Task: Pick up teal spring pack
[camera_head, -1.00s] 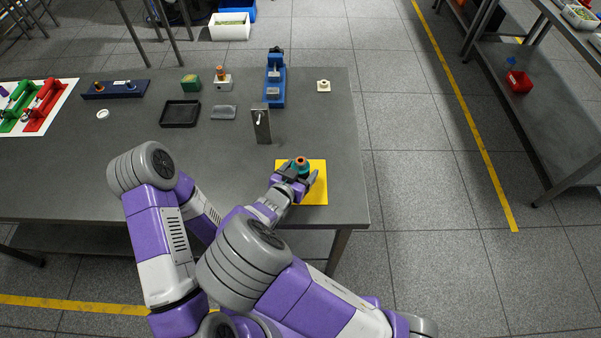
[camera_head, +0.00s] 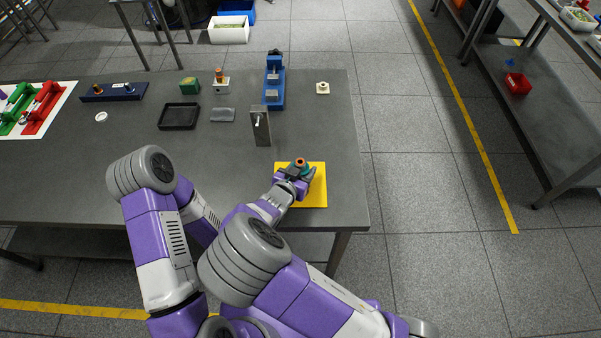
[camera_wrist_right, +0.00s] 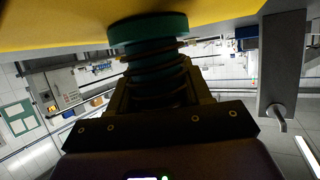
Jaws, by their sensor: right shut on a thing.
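The teal spring pack, with an orange-brown top (camera_head: 300,162), stands upright over the yellow mat (camera_head: 316,195) at the right front of the table. My right gripper (camera_head: 298,175) is shut on it, with the fingers around its sides. In the right wrist view the pack's teal end disc (camera_wrist_right: 148,28) and dark coils (camera_wrist_right: 155,72) show between the fingers, against the yellow mat (camera_wrist_right: 60,22). I cannot tell whether the pack touches the mat. My left gripper is not in view; only part of that arm shows.
A grey upright block with a hook (camera_head: 261,127) stands just behind the mat. Farther back are a blue fixture (camera_head: 274,85), a white round-topped part (camera_head: 323,88), a black tray (camera_head: 179,116) and a green box (camera_head: 190,86). The table's right edge is close to the mat.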

